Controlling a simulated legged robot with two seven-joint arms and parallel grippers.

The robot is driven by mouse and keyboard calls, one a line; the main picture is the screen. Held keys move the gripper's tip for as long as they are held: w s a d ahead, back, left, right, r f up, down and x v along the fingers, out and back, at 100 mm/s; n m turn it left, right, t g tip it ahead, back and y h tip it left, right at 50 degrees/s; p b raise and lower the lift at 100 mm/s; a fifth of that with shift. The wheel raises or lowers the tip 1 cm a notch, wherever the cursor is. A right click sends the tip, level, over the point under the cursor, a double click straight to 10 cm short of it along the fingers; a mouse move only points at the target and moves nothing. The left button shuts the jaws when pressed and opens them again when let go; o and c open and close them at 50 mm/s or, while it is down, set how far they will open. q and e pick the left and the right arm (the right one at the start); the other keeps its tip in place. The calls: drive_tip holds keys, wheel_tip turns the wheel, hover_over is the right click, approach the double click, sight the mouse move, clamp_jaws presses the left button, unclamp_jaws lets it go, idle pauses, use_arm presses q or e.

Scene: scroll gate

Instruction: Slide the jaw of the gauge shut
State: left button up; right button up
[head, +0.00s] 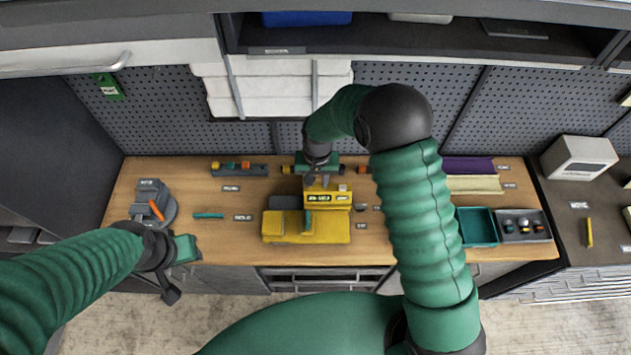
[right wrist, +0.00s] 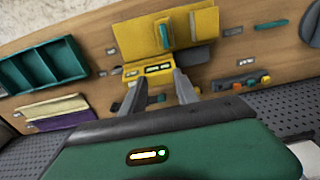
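The yellow gauge (head: 338,233) lies near the front middle of the wooden bench. Its raised block (head: 328,197) carries a dark display, and a teal piece (head: 307,221) stands on its flat front part. My right gripper (head: 316,181) is above the back of the raised block. The exact gap between fingers and gauge is unclear.
A grey holder with an orange tool (head: 155,205) stands at the left. A teal tray (head: 476,228) and a grey tray with round pieces (head: 508,238) sit at the right. Racks of coloured pieces (head: 238,169) line the back, before a pegboard wall.

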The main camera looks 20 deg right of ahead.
use_arm(q)
drive_tip(key=shift+s+d+r, duration=0.1)
drive_tip(key=shift+s+d, duration=0.1)
drive_tip(key=shift+d, duration=0.15)
use_arm(e)
drive_tip(key=r, duration=0.2)
drive_tip(key=shift+s+d+r, duration=0.15)
drive_tip(key=shift+d+r, duration=0.15)
drive_tip(key=shift+r, duration=0.05)
use_arm(q)
drive_tip(key=shift+w+a, duration=0.15)
use_arm(e)
drive_tip(key=shift+a, duration=0.15)
use_arm(q)
drive_tip(key=shift+f, duration=0.2)
